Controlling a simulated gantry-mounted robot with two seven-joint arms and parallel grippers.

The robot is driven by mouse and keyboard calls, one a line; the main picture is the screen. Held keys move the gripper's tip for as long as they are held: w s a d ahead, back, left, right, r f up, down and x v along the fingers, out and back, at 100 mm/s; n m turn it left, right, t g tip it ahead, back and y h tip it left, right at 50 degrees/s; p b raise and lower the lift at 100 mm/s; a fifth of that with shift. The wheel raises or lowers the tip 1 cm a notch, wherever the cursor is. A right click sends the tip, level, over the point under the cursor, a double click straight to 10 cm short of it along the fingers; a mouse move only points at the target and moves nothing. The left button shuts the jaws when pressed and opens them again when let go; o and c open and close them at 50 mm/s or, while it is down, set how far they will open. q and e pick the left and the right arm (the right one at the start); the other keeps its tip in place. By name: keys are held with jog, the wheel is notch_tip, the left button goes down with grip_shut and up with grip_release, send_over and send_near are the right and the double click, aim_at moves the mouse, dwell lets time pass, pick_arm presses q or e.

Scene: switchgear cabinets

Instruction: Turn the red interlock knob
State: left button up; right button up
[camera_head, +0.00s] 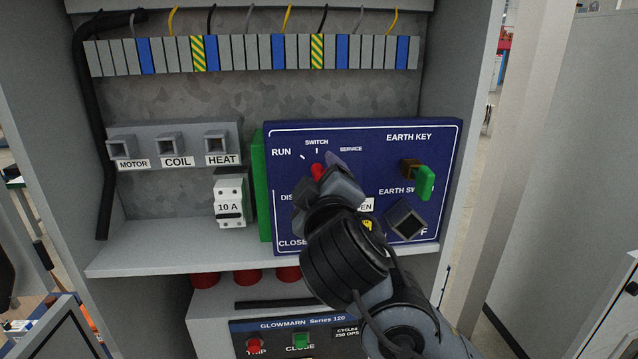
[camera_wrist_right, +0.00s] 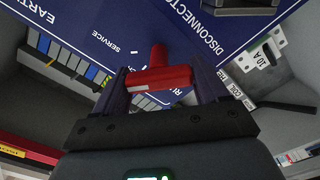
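The red interlock knob (camera_head: 317,170) is on the blue panel (camera_head: 290,221), below the SWITCH label, partly hidden by my right gripper in the head view. In the right wrist view the red knob (camera_wrist_right: 160,78) shows as a T-shaped handle between my gripper's two fingers. My right gripper (camera_wrist_right: 158,70) is at the panel with its fingers spread, one at each end of the handle. Its fingertips (camera_head: 336,170) are partly hidden in the head view. Whether the fingers touch the knob is unclear. My left gripper is out of view.
A green key (camera_head: 425,183) stands out right of the knob, above a dark square socket (camera_head: 406,220). A white 10 A breaker (camera_head: 230,202) and MOTOR, COIL and HEAT switches (camera_head: 170,144) are to the left. The cabinet's grey shelf (camera_head: 170,262) runs below.

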jog(key=o, duration=0.3)
jog(key=shift+o, duration=0.2)
jog(key=s+d+b, duration=0.1)
jog(key=s+b, duration=0.4)
jog(key=s, duration=0.5)
jog(key=shift+s+d, duration=0.2)
jog(key=shift+s, duration=0.2)
